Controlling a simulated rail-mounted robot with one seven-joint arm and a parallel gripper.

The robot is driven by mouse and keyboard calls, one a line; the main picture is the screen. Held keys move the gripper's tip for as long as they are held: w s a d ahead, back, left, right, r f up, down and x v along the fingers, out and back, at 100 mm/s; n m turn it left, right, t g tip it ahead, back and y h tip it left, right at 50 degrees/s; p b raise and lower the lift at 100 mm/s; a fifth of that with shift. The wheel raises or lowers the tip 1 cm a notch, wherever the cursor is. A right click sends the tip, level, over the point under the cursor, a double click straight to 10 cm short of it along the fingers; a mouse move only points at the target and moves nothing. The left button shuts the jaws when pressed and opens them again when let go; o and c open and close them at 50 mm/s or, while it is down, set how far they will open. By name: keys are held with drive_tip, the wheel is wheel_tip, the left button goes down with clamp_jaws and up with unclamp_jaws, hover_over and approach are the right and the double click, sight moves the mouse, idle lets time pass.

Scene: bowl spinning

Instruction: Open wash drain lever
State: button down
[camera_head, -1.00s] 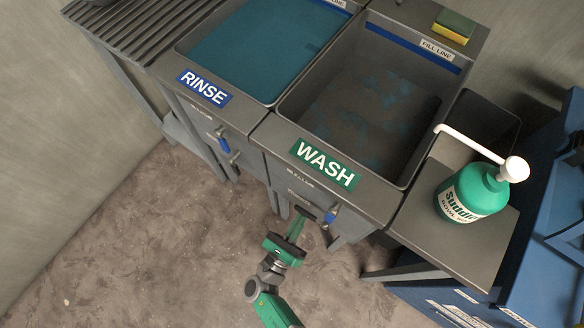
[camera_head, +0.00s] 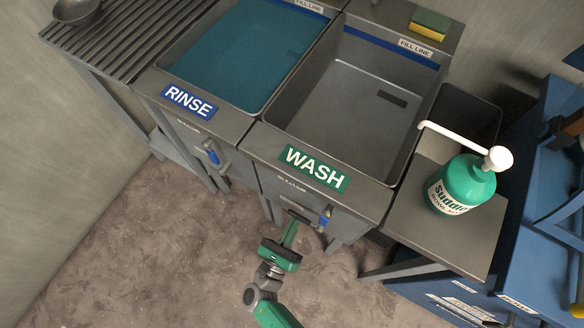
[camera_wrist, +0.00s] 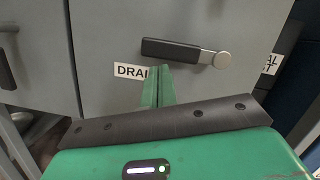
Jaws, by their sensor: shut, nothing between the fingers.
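The wash drain lever (camera_wrist: 172,50) has a black handle lying nearly level, with a silver pivot at its right end, on the grey front panel. It also shows as a dark bar in the head view (camera_head: 299,216), below the green WASH sign. My gripper (camera_wrist: 157,70) is shut and empty. Its green fingertips show just below the handle and partly cover the DRAIN label (camera_wrist: 130,71). I cannot tell if they touch the handle. My gripper also shows in the head view (camera_head: 291,223). The wash basin (camera_head: 350,85) shows a bare grey bottom with a dark slot.
The rinse basin (camera_head: 235,55) holds blue-green water. A blue-handled fitting (camera_head: 324,219) is close right of my gripper. A green soap pump bottle (camera_head: 462,185) stands on a side shelf (camera_head: 440,235). A sponge (camera_head: 431,22) lies on the back ledge. The floor is open.

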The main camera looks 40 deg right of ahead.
wheel_tip(320, 180, down, 5)
drive_tip(key=b, duration=0.4)
drive_tip(key=r+p+v, duration=0.1)
drive_tip(key=v, duration=0.8)
drive_tip(key=shift+a, duration=0.6)
drive_tip(key=shift+w, duration=0.1)
